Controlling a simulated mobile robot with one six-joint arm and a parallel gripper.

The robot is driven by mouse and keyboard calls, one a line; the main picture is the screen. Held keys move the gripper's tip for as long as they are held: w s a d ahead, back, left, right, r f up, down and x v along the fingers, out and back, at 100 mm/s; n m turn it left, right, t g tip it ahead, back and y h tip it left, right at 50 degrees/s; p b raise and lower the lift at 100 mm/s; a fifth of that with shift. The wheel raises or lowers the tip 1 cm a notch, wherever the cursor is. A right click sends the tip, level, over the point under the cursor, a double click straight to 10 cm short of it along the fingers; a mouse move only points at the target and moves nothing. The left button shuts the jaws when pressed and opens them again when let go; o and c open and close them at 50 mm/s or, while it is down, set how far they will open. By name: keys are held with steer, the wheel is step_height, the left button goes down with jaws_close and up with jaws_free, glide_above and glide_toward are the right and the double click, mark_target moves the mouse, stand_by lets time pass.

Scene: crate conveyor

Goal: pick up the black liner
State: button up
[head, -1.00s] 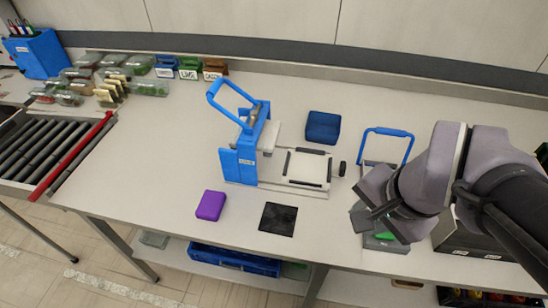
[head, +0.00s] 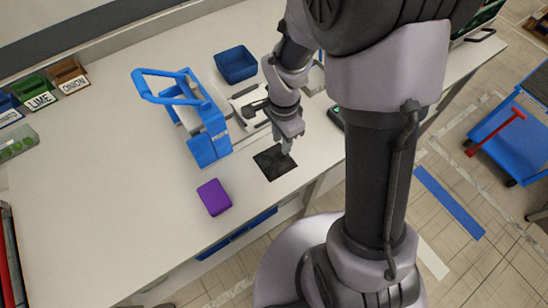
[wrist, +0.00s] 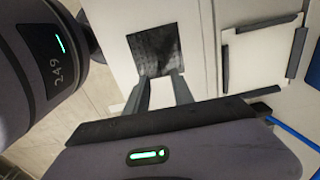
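The black liner (head: 272,164) is a flat dark square lying on the white bench near its front edge. In the wrist view the liner (wrist: 155,48) lies just beyond my fingertips, with its near edge partly behind them. My gripper (head: 285,150) points down over the liner's upper right part in the head view. In the wrist view my gripper (wrist: 160,78) has two grey fingers standing apart with nothing seen between them. I cannot tell how far the tips are above the liner.
A purple block (head: 214,197) lies left of the liner. A blue press-like device (head: 208,140) stands behind it, with a dark blue bin (head: 236,64) farther back. A white framed plate (wrist: 262,58) lies beside the liner in the wrist view.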

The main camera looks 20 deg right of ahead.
mark_target(275, 160)
steer(key=f, duration=0.2)
steer(key=f+b, duration=0.1)
steer(key=f, duration=0.1)
steer(key=f+b, duration=0.1)
steer(key=f, duration=0.1)
steer(key=shift+d+f, duration=0.1)
steer(key=shift+d, duration=0.3)
jaws_close()
